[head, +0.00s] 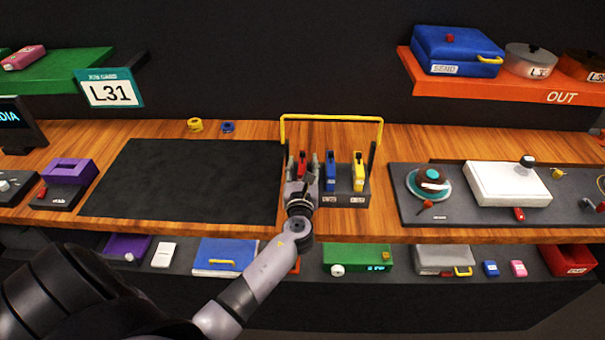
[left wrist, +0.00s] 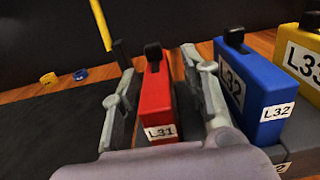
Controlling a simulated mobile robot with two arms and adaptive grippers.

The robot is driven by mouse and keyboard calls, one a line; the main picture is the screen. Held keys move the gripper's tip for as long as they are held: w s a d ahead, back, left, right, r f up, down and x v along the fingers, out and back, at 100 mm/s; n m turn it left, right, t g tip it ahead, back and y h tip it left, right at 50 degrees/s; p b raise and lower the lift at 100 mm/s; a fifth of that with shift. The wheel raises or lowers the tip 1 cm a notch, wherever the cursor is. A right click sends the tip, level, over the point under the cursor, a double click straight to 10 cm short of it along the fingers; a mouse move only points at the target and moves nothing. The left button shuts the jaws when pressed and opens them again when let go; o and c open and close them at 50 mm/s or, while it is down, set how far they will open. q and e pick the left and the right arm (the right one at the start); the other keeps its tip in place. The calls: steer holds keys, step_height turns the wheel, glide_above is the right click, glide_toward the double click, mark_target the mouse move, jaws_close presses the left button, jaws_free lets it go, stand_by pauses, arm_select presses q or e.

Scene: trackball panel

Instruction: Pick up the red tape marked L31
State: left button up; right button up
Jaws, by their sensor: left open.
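The red tape marked L31 (left wrist: 155,98) stands upright in a dark rack (head: 347,194), with a black tab on top. It also shows in the head view (head: 302,163), partly covered by my gripper. My left gripper (head: 305,168) is open, with one finger on each side of the red tape. In the left wrist view its fingers (left wrist: 158,88) stand apart from the tape, the right one between the red tape and a blue tape marked L32 (left wrist: 255,88). My right gripper is not in view.
A yellow tape (head: 358,170) stands right of the blue one. A yellow bar frame (head: 331,117) rises behind the rack. A black mat (head: 190,180) lies to the left, bare. A grey panel (head: 452,212) with a white box (head: 507,184) is to the right.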

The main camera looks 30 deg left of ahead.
arm_select(q)
steer(key=shift+c, duration=0.3)
jaws_close()
steer(key=shift+r, duration=0.1)
stand_by(0.4)
